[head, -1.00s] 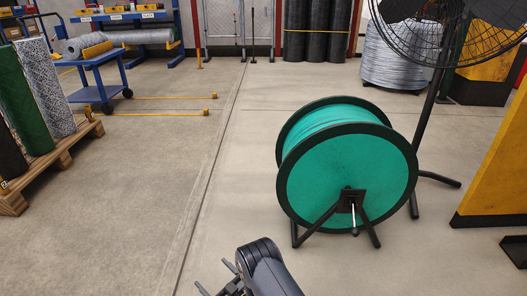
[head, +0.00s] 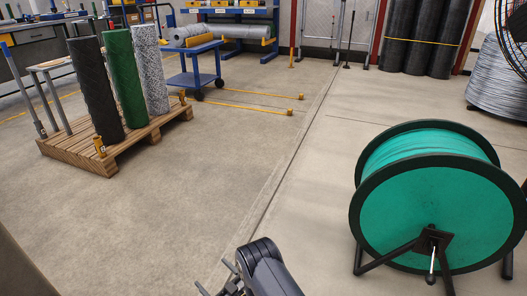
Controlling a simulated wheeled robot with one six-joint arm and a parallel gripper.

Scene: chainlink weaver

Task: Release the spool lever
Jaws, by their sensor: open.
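A large green spool (head: 428,200) with black rims stands on a black floor frame at the right of the head view. Its lever (head: 431,262), a short light rod with a dark knob at its lower end, hangs down from the black bracket at the hub. My gripper (head: 215,282) is at the bottom edge of the view, left of the spool and well apart from it. Its thin fingers stand apart with nothing visible between them. Part of the gripper is cut off by the frame edge.
A wooden pallet (head: 80,152) with black, green and patterned rolls stands at the left. A blue cart (head: 196,64) is behind it. A wire coil (head: 497,85) and a fan (head: 515,35) are at the far right. The floor between pallet and spool is clear.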

